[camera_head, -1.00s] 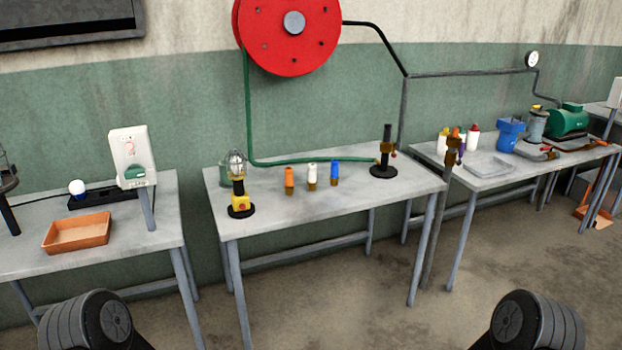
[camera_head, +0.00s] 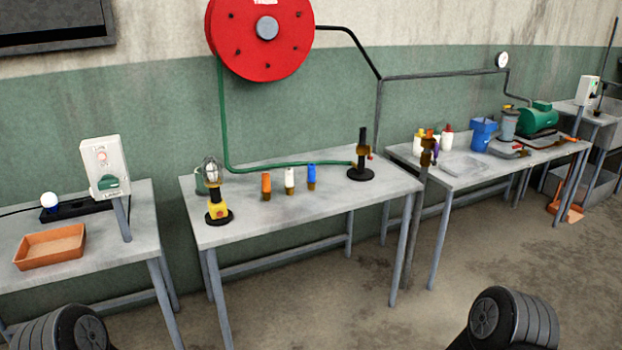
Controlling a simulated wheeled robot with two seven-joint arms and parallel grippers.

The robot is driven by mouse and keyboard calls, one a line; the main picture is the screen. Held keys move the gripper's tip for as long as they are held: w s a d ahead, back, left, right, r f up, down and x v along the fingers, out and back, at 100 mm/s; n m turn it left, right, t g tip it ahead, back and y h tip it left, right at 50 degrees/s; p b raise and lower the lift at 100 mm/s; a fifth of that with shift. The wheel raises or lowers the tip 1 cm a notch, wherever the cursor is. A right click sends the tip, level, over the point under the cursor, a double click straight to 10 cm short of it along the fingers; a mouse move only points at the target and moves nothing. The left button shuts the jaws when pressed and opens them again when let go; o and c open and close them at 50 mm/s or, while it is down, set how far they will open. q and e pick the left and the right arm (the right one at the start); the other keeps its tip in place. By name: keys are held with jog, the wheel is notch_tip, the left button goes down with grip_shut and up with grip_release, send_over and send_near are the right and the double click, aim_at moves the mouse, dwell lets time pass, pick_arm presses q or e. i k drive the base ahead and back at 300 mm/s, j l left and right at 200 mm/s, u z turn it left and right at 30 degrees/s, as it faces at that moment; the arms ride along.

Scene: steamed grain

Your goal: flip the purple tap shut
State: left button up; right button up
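A small purple handle (camera_head: 435,152) shows on a brass-coloured tap at the top of a thin standpipe (camera_head: 411,230). The standpipe stands between the middle table and the right table. An orange handle (camera_head: 430,133) sits just above the purple one. The purple handle is too small to tell how it is turned. Rounded dark links of my two arms show at the bottom left and bottom right. Neither of my grippers is in view, and no part of my arms is near the tap.
The right table carries bottles, a clear tray (camera_head: 463,165), a blue container (camera_head: 483,134) and a green pump (camera_head: 537,118). Floor in front is clear.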

aim_at(434, 162)
jog(key=i+l+z, duration=0.3)
jog(key=i, duration=1)
jog(key=i+z, duration=0.3)
jog(key=i, duration=0.95)
